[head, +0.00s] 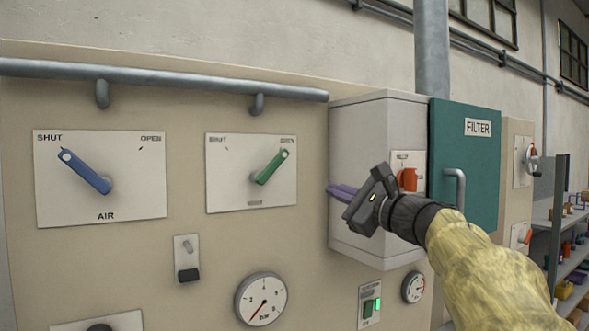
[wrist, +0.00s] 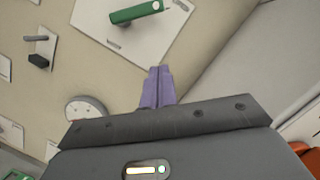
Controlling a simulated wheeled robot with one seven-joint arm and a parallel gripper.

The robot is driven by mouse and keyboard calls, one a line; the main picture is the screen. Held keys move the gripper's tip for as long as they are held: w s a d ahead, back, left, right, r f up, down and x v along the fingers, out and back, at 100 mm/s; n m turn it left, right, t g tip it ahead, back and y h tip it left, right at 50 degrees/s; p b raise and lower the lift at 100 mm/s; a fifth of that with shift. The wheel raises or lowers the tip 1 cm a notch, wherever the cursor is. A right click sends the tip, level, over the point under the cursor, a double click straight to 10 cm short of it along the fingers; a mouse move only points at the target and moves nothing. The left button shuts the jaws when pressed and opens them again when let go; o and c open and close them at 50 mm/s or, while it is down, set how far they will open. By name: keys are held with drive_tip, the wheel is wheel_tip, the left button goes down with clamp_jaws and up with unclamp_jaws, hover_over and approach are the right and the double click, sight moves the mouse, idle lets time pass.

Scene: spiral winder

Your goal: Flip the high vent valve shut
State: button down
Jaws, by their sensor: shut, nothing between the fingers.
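A green lever (head: 272,168) on a white plate (head: 226,190) points up and right, toward the mark on the OPEN side. The label under it is too blurred to read, so I cannot tell for sure that it is the high vent valve. In the wrist view the green lever (wrist: 137,12) lies at the top, ahead of the fingers. My gripper (head: 332,190) is shut and empty, its purple fingers together, in front of the grey box's left edge. It is right of the lever and apart from it. The fingers also show in the wrist view (wrist: 157,75).
A blue lever (head: 86,172) marked AIR points to SHUT. A pipe rail (head: 180,80) runs above both plates. The grey box (head: 375,110) juts out beside my gripper, with a red switch (head: 407,179) and a teal FILTER door (head: 462,150) to the right.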

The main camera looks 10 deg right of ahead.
sight(273, 167)
drive_tip(key=shift+w+r, duration=0.1)
drive_tip(key=w+a+r+p, duration=0.1)
drive_tip(key=w+a+p, duration=0.1)
drive_tip(key=w+a+r+p, duration=0.2)
drive_tip(key=w+a+p, duration=0.1)
drive_tip(key=w+a+r+p, duration=0.1)
drive_tip(key=w+a+p, duration=0.1)
drive_tip(key=w+p, duration=0.1)
drive_tip(key=shift+a+r, duration=0.15)
drive_tip(key=shift+r, duration=0.05)
idle(0.5)
drive_tip(key=shift+s, duration=0.15)
drive_tip(key=shift+a, duration=0.1)
